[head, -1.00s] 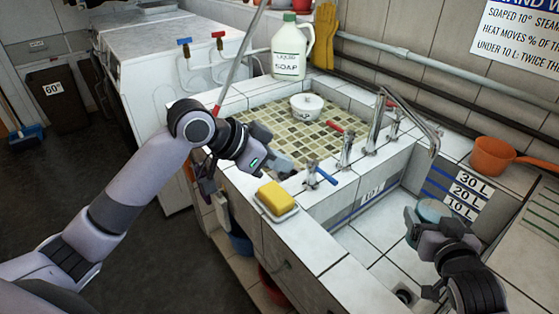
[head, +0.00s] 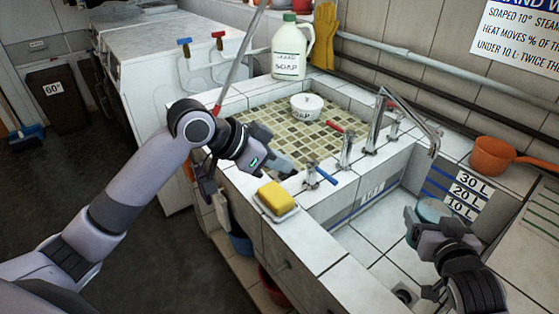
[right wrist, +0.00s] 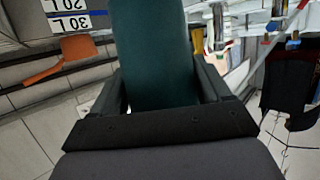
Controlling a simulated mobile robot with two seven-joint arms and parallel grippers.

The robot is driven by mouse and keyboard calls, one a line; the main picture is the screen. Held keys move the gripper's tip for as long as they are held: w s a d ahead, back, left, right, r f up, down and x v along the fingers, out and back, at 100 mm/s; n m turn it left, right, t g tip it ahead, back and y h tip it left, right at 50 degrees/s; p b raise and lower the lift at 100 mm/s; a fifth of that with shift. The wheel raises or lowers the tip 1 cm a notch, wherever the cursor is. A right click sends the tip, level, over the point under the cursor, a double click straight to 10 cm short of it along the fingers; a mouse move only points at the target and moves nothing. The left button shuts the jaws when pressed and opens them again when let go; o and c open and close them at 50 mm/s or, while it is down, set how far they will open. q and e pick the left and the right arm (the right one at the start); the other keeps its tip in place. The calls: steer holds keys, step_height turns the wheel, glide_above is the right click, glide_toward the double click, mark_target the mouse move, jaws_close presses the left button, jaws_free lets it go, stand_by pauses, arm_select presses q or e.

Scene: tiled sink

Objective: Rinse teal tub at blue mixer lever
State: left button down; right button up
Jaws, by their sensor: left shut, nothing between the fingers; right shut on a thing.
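The teal tub (head: 432,209) is in the sink basin in the head view, partly hidden by my right gripper (head: 430,226). My right gripper is shut on it; in the right wrist view the dark teal tub (right wrist: 152,55) fills the space between the fingers. The blue mixer lever (head: 325,175) sticks out from a chrome tap on the near sink ledge. My left gripper (head: 287,170) is shut and empty, just left of the blue lever; I cannot tell whether it touches it. A chrome spout (head: 433,148) reaches over the basin.
A yellow sponge (head: 276,198) sits on a white dish on the near ledge. A red lever (head: 334,126) is further back. A soap jug (head: 291,50) and white bowl (head: 307,106) stand behind. An orange pan (head: 494,156) is at right. A drain (head: 405,294) shows in the basin.

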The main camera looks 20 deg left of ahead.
steer(key=shift+s+r+p, duration=0.8)
steer(key=shift+r+p, duration=0.15)
steer(key=shift+p, duration=0.25)
steer(key=shift+s, duration=0.25)
steer(key=s+r, duration=0.2)
steer(key=s, duration=0.1)
steer(key=shift+r, duration=0.15)
stand_by(0.4)
